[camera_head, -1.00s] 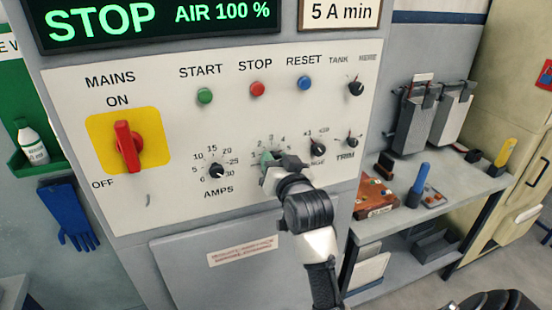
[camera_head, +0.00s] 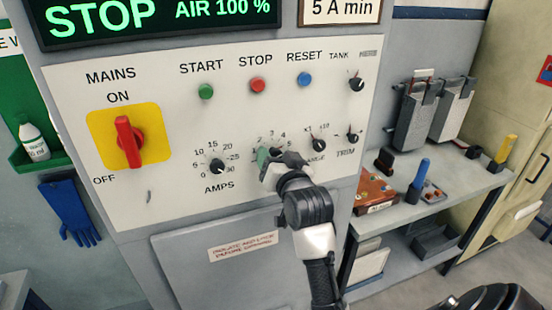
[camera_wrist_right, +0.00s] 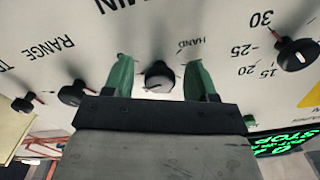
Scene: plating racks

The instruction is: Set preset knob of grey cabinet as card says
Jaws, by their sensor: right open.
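The grey cabinet's panel (camera_head: 170,190) fills the middle of the head view. A small black knob (camera_wrist_right: 159,75) stands between my right gripper's fingers in the right wrist view; HAND is printed beside it. In the head view numbers including 3 and 4 show around it, and my gripper mostly covers it. Its pointer setting is unclear. My right gripper (camera_head: 270,157) is open, its green fingers either side of the knob with gaps visible. A framed card (camera_head: 340,10) at the top reads "5 A min". My left gripper is out of view.
The AMPS knob (camera_head: 217,166) is left of my gripper; the RANGE knob (camera_head: 319,145) and TRIM knob (camera_head: 352,138) are to its right. The red MAINS switch (camera_head: 128,142) is further left. A side table (camera_head: 440,200) with tools stands at right.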

